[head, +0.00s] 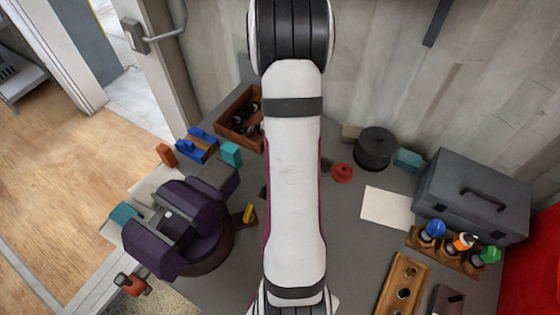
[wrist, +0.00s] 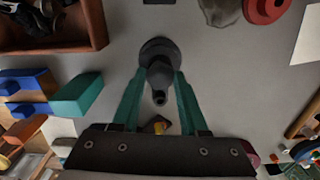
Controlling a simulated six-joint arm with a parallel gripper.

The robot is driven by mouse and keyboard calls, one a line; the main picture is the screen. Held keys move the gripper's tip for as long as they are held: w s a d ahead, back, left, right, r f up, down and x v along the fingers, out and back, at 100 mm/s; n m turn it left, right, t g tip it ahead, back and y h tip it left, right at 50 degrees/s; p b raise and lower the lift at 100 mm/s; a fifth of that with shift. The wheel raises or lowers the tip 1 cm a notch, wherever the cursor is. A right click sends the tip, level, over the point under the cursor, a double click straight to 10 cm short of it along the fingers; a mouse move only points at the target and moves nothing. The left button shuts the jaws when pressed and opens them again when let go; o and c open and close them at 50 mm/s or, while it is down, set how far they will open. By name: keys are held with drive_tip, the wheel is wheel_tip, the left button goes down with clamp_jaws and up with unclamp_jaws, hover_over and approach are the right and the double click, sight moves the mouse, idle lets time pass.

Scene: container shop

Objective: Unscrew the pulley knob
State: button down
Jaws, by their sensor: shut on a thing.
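A dark grey knob-like piece (wrist: 158,52) with a round, wide end and a narrower stem stands on the grey bench in the wrist view. It looks like the pulley knob, but the pulley and any thread cannot be made out. My gripper (wrist: 161,78) has its two teal fingers closed on either side of this piece. In the head view my white arm covers the gripper and the piece.
A red round part (head: 342,173) and a black pot (head: 374,148) stand right of my arm. A wooden box (head: 225,131), blue blocks (head: 193,150) and a purple vise (head: 150,243) are left. A grey toolbox (head: 450,205) is right. White paper (head: 388,208) lies flat.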

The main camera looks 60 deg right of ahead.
drive_tip(key=shift+r+n, duration=0.1)
drive_tip(key=shift+n, duration=0.9)
drive_tip(key=shift+c, duration=1.8)
unclamp_jaws()
drive_tip(key=shift+c, duration=0.3)
drive_tip(key=shift+c, duration=0.5)
